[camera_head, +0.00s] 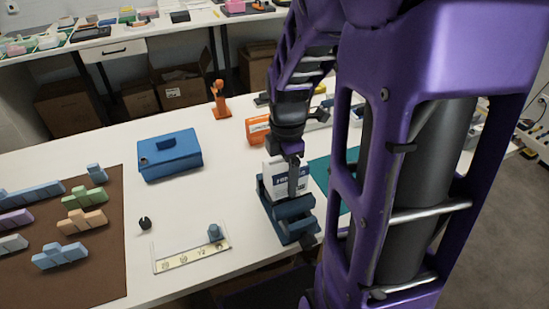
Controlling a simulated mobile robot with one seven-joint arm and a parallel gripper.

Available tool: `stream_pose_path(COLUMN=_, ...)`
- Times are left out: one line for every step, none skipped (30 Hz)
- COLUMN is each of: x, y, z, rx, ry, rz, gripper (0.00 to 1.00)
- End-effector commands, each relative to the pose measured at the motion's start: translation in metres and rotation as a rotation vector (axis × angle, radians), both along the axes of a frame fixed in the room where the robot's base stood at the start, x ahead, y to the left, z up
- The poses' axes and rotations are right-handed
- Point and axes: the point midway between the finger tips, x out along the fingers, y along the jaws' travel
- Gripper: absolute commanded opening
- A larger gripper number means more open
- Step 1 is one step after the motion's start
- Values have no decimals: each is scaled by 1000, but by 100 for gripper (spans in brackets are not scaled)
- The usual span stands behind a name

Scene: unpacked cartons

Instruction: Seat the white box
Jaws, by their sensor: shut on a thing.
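The white box (279,180) stands upright at the blue holder (293,226), with dark print on its front face. My gripper (294,180) comes down from above and is shut on the white box, one finger showing across its front. The lower part of the box is at or inside the back of the holder. I cannot tell whether it rests on the holder's bottom. The far finger is hidden behind the box.
A blue lidded box (170,155) and an orange box (257,129) stand nearby. An orange stand (219,102) is behind. A pale tray (190,256) lies in front left. A brown mat (105,245) holds several coloured blocks. My arm hides the table's right side.

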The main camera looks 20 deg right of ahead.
Motion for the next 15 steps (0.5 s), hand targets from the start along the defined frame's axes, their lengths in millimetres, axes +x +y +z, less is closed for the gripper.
stream_pose_path(x=0, y=0, z=-3, rx=0, ry=0, rz=0, gripper=12)
stream_pose_path(x=0, y=0, z=-3, rx=0, ry=0, rz=0, gripper=12)
stream_pose_path(x=0, y=0, z=-5, rx=0, ry=0, rz=0, gripper=12)
stream_pose_path(x=0, y=0, z=-5, rx=0, ry=0, rz=0, gripper=12)
stream_pose_path(x=0, y=0, z=-6, rx=0, ry=0, rz=0, gripper=12)
stream_pose_path(x=0, y=0, z=-8, rx=0, ry=0, rz=0, gripper=12)
stream_pose_path(x=0, y=0, z=-8, rx=0, ry=0, rz=0, gripper=12)
stream_pose_path(x=0, y=0, z=-9, rx=0, ry=0, rz=0, gripper=12)
stream_pose_path(x=0, y=0, z=-10, rx=0, ry=0, rz=0, gripper=12)
stream_pose_path(x=0, y=0, z=-9, rx=0, ry=-1, rz=0, gripper=78)
stream_pose_path(x=0, y=0, z=-9, rx=0, ry=-1, rz=0, gripper=83)
stream_pose_path(x=0, y=0, z=-9, rx=0, ry=-1, rz=0, gripper=91)
stream_pose_path(x=0, y=0, z=-9, rx=0, ry=-1, rz=0, gripper=96)
stream_pose_path(x=0, y=0, z=-9, rx=0, ry=-1, rz=0, gripper=100)
stream_pose_path(x=0, y=0, z=-9, rx=0, ry=-1, rz=0, gripper=100)
